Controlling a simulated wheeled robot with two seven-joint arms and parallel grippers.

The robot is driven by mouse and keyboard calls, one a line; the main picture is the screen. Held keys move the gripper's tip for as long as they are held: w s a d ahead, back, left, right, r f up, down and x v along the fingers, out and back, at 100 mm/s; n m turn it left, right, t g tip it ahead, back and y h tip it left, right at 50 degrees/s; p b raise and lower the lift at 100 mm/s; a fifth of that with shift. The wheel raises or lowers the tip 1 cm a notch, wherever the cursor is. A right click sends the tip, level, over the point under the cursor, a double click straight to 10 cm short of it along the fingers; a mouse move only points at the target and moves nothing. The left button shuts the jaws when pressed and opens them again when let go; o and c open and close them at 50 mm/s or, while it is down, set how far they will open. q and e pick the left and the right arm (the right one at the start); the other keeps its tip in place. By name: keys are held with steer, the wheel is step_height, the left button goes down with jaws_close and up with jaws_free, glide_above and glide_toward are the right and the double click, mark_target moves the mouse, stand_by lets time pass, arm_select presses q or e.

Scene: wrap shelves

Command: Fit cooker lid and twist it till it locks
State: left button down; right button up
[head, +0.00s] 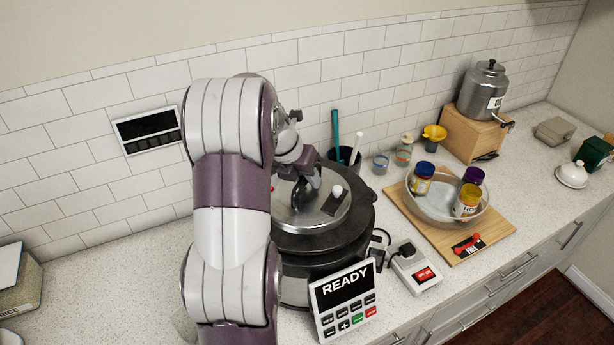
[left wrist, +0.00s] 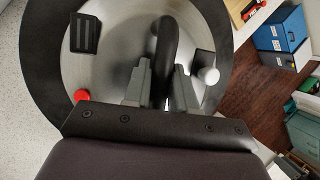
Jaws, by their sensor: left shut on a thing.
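The cooker (head: 300,248) is a dark round pot on the counter with a control panel (head: 344,300) reading READY. Its silver lid (head: 300,218) lies on top, with a dark handle, a white knob (head: 337,190) and a red button; whether it is locked I cannot tell. My left gripper (head: 303,172) is over the lid, shut on the black lid handle (left wrist: 166,50). In the left wrist view the fingers flank the handle, with the red button (left wrist: 82,95) left and the white knob (left wrist: 208,75) right. My arm hides the cooker's left side. My right gripper is not in view.
A power strip (head: 413,268) with a red switch stands right of the cooker. A wooden board (head: 488,233) holds a bowl (head: 431,211) with several jars. A utensil cup (head: 345,157) stands behind. The left counter (head: 110,300) is mostly clear.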

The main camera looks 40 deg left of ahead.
arm_select(q)
steer(key=shift+r, duration=0.3)
steer(key=shift+p, duration=0.85)
stand_by(0.4)
steer(key=shift+f, duration=0.55)
stand_by(0.5)
steer(key=shift+f+p, duration=0.45)
steer(key=shift+f, duration=0.1)
stand_by(1.6)
steer(key=m+h+p, duration=0.1)
steer(key=m+p, duration=0.1)
steer(key=m, duration=0.1)
steer(key=shift+r+h, duration=0.1)
steer(key=shift+h, duration=0.2)
steer(key=shift+m+g+h+p, duration=0.4)
steer(key=shift+m+g+p, duration=0.3)
steer(key=shift+m+p, duration=0.7)
steer(key=shift+m, duration=0.6)
